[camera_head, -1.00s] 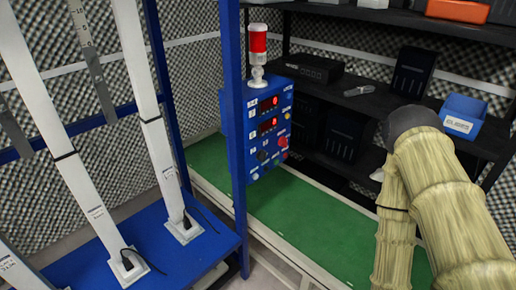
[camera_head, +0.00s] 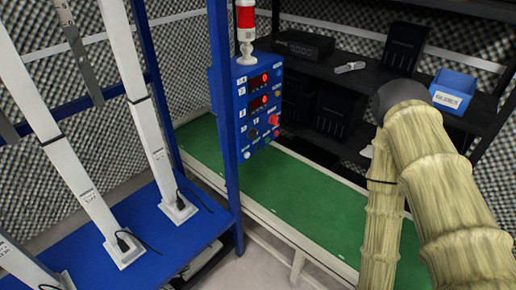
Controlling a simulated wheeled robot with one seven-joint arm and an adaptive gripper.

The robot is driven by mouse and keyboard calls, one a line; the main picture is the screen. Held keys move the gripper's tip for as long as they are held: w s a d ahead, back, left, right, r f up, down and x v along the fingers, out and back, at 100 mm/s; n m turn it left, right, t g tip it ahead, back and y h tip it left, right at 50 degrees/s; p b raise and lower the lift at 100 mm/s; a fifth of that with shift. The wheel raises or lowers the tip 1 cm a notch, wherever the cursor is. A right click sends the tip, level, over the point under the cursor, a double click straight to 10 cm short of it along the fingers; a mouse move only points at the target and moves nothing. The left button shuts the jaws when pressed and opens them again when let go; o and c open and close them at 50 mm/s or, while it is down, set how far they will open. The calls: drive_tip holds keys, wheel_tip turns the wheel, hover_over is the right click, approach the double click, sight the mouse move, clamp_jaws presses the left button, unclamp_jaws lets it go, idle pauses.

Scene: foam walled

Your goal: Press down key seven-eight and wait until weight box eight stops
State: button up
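A blue control panel (camera_head: 246,121) is fixed beside a blue upright, left of the middle. It carries two red-lit displays (camera_head: 264,80), several small knobs and buttons, and a red button (camera_head: 274,120). The key markings are too small to read, so I cannot tell which key is seven-eight. No box can be made out as weight box eight. My arm (camera_head: 445,185), in a tan ribbed sleeve, fills the right side and runs out of the bottom of the picture. My gripper is not in view.
A red-and-white signal lamp (camera_head: 245,20) stands on the panel. White columns (camera_head: 136,85) rise from a blue platform (camera_head: 170,235) at left. A green bench (camera_head: 290,205) runs below the panel. A black shelf behind holds dark boxes and a blue bin (camera_head: 452,90).

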drive_tip(key=shift+c, duration=0.4)
clamp_jaws()
idle(0.9)
